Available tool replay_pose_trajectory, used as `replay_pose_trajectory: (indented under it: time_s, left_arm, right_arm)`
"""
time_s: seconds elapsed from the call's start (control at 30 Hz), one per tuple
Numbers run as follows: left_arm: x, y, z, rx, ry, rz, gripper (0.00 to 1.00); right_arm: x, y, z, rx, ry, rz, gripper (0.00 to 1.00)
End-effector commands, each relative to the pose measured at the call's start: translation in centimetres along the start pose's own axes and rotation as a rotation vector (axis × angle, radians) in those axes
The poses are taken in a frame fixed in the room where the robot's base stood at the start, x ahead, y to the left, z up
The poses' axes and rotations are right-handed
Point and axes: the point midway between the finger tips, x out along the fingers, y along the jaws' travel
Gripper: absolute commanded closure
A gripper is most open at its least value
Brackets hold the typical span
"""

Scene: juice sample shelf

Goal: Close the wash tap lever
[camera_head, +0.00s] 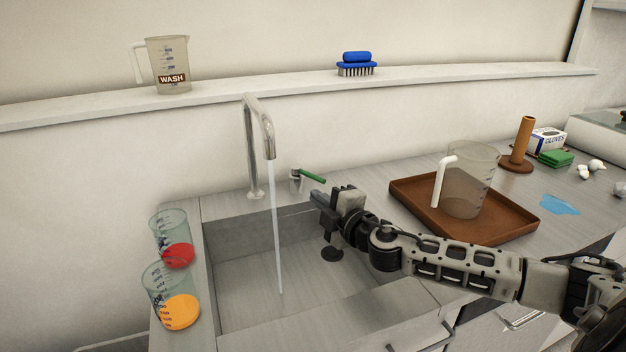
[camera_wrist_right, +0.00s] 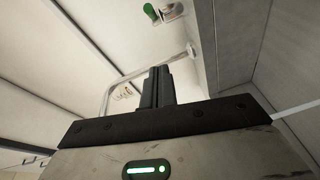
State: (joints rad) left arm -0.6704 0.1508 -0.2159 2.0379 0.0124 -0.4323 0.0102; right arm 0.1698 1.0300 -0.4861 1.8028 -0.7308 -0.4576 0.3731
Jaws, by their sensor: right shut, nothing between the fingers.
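The wash tap (camera_head: 266,135) stands at the back of the sink, and a stream of water falls from its spout into the basin. Its green lever (camera_head: 312,175) sits on a small metal valve to the right of the spout, pointing right. The lever also shows at the top of the right wrist view (camera_wrist_right: 150,11). My right gripper (camera_head: 316,197) is shut and empty, over the back right of the sink, just in front of and below the lever and apparently apart from it. The shut fingers show in the right wrist view (camera_wrist_right: 157,86). My left gripper is out of view.
Two beakers, one with red (camera_head: 176,254) and one with orange contents (camera_head: 178,308), stand left of the sink (camera_head: 232,238). A brown tray (camera_head: 410,208) with a clear jug (camera_head: 468,180) is at right. A WASH jug (camera_head: 170,62) and blue brush (camera_head: 356,62) stand on the ledge.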

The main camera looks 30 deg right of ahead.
Motion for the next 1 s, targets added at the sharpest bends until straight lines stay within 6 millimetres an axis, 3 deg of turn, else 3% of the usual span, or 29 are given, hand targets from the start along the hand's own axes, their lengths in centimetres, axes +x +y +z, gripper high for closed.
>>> replay_pose_trajectory:
  time_s: [0.33,0.4,0.6,1.0]
  left_arm:
    - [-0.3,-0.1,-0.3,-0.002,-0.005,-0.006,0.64]
    - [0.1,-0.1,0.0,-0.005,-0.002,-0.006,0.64]
    - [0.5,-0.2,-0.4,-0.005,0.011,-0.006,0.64]
    - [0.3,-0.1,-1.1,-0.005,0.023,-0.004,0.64]
  right_arm:
    - [6.9,0.3,-0.1,0.001,-0.001,0.003,1.00]
    - [6.9,-0.2,1.5,-0.003,-0.004,0.000,1.00]
    - [7.4,-0.1,3.5,-0.001,-0.001,0.000,1.00]
    - [7.5,0.0,3.9,0.000,0.000,0.000,1.00]
